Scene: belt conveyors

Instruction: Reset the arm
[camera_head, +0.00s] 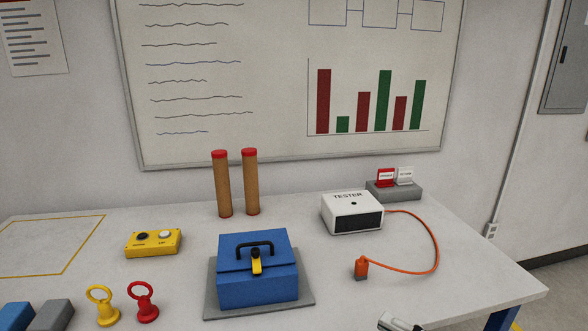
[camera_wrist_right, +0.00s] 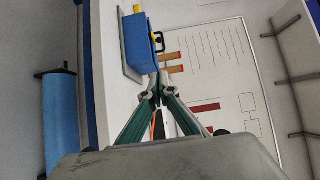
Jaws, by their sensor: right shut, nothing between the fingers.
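My right gripper (camera_wrist_right: 156,86) is shut with its fingertips together and nothing between them in the right wrist view. In the head view only a small part of my right gripper (camera_head: 398,322) shows at the bottom edge, right of centre, near the table's front. It is apart from the objects on the table (camera_head: 455,275). The blue toolbox (camera_head: 257,285) stands to its left on a grey mat, and it also shows beyond the fingertips in the wrist view (camera_wrist_right: 138,45). My left gripper is not in view.
A white tester box (camera_head: 352,215) has an orange cable to an orange plug (camera_head: 362,267). A yellow button box (camera_head: 153,243), two brown cylinders (camera_head: 222,185), yellow and red ring handles (camera_head: 145,303) and a grey card holder (camera_head: 394,191) are also there. The table's right front is clear.

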